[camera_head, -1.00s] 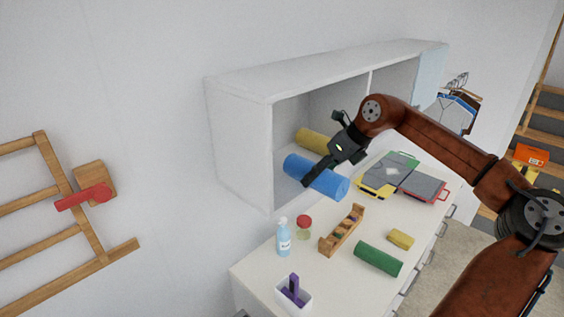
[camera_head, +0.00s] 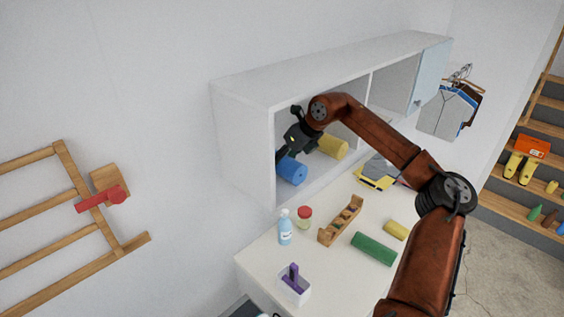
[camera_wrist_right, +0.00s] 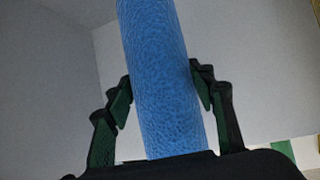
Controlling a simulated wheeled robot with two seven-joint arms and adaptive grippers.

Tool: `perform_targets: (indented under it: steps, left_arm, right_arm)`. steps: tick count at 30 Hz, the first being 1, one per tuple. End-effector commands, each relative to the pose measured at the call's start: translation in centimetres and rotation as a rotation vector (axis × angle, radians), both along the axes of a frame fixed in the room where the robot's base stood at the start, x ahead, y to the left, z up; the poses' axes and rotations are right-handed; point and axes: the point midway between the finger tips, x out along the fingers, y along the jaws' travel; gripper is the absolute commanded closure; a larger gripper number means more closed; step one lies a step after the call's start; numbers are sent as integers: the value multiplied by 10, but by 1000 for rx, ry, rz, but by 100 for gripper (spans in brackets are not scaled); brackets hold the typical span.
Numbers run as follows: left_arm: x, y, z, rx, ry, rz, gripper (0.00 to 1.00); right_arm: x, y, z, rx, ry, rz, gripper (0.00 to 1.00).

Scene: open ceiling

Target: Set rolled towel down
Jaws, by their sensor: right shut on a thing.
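A blue rolled towel (camera_head: 292,171) is in the left compartment of the white wall cabinet (camera_head: 243,140), partly hidden by the cabinet's left side wall. My right gripper (camera_head: 283,156) is shut on it. In the right wrist view the blue towel (camera_wrist_right: 162,45) runs lengthwise between the two fingers of the gripper (camera_wrist_right: 162,88). I cannot tell whether the towel touches the cabinet floor. A yellow rolled towel (camera_head: 332,146) lies in the same compartment, to the right and behind my wrist. My left gripper is not in view.
On the white counter (camera_head: 262,262) below stand a blue bottle (camera_head: 285,230), a red-lidded jar (camera_head: 304,217), a wooden rack (camera_head: 341,222) and a white holder (camera_head: 294,284). A green roll (camera_head: 374,249) and a small yellow roll (camera_head: 396,230) lie there. The cabinet's upright divider is close to my arm.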

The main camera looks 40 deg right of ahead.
Motion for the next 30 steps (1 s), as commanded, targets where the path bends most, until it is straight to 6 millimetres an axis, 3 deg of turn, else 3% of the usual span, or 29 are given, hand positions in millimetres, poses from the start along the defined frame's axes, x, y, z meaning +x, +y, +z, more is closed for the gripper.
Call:
perform_targets:
  steps: [3,11,12,19,30]
  left_arm:
    - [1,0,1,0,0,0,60]
    - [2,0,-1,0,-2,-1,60]
    - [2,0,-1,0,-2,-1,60]
    - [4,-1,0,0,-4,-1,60]
    - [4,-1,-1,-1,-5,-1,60]
  right_arm:
    - [-3,-3,-13,-4,7,-6,79]
    - [-3,-3,-14,-3,5,-4,80]
    - [-3,-3,-15,-3,8,-5,48]
    - [-3,-3,-14,-3,6,-4,32]
    - [-6,-5,-7,-3,4,-6,32]
